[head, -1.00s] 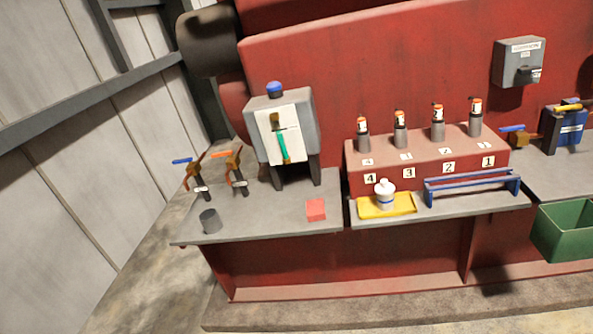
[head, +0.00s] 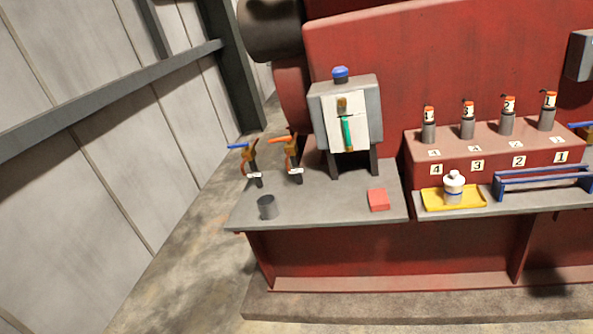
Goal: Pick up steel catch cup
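The steel catch cup (head: 267,207) is a small dark grey cylinder. It stands upright near the front left corner of the grey bench top (head: 320,208). My gripper does not show in the head view.
Two valves with blue (head: 248,162) and orange (head: 288,158) handles stand behind the cup. A grey box (head: 370,110) on legs holds a brush. A red block (head: 378,200) lies to the right. A yellow tray (head: 432,199) holds a white bottle (head: 454,186). Open floor lies left.

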